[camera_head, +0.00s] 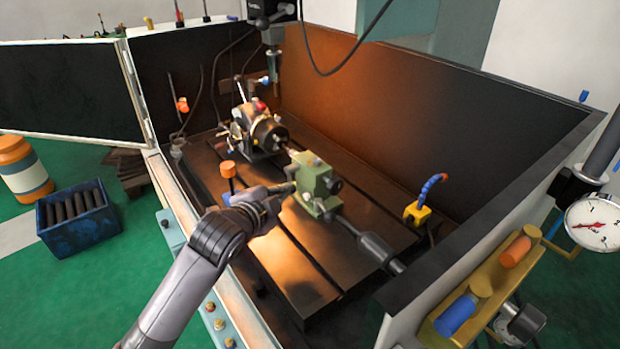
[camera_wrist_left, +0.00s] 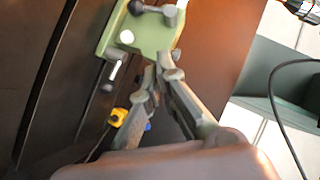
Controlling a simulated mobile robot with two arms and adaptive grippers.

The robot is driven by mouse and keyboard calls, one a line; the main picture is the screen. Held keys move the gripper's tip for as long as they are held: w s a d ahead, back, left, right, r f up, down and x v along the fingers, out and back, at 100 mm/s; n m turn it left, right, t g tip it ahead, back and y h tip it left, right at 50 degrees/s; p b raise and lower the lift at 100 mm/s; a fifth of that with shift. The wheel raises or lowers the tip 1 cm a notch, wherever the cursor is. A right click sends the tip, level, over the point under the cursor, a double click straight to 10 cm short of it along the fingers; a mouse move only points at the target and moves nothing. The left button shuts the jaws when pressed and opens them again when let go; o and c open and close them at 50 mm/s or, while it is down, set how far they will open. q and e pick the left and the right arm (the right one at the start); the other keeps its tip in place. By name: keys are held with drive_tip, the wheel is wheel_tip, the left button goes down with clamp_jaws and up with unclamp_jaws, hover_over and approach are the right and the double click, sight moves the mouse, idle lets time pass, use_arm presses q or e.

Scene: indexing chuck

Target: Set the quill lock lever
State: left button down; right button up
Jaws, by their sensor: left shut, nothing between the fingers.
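The green tailstock (camera_head: 318,184) stands on the machine table, facing the indexing chuck (camera_head: 266,132). It also shows at the top of the left wrist view (camera_wrist_left: 150,32). Small levers and knobs stick out of it there: a dark handle with a ball end (camera_wrist_left: 168,14) and a pale-tipped lever (camera_wrist_left: 114,70). I cannot tell for certain which is the quill lock lever. My left gripper (camera_head: 284,190) is at the tailstock's left side. In the wrist view its fingertips (camera_wrist_left: 164,68) meet close to the green body, beside a small grey knob (camera_wrist_left: 176,54), with nothing held. Contact is unclear.
Dark enclosure walls (camera_head: 410,120) surround the slotted table (camera_head: 345,215). A dark cylindrical handle (camera_head: 380,250) extends right of the tailstock. A yellow block with a blue hose (camera_head: 418,212) stands further right. An orange-topped post (camera_head: 228,170) stands near my left arm. A spindle (camera_head: 273,60) hangs above.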

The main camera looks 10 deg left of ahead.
use_arm(q)
drive_tip(key=shift+n+g, duration=0.4)
drive_tip(key=x, duration=0.3)
drive_tip(key=f+p+x, duration=0.1)
drive_tip(key=x, duration=0.3)
drive_tip(key=f+x, duration=0.1)
drive_tip(key=x, duration=0.3)
drive_tip(key=shift+s+a, duration=0.35)
drive_tip(key=shift+s, duration=0.05)
drive_tip(key=shift+w+a+f, duration=0.25)
drive_tip(key=shift+f, duration=0.05)
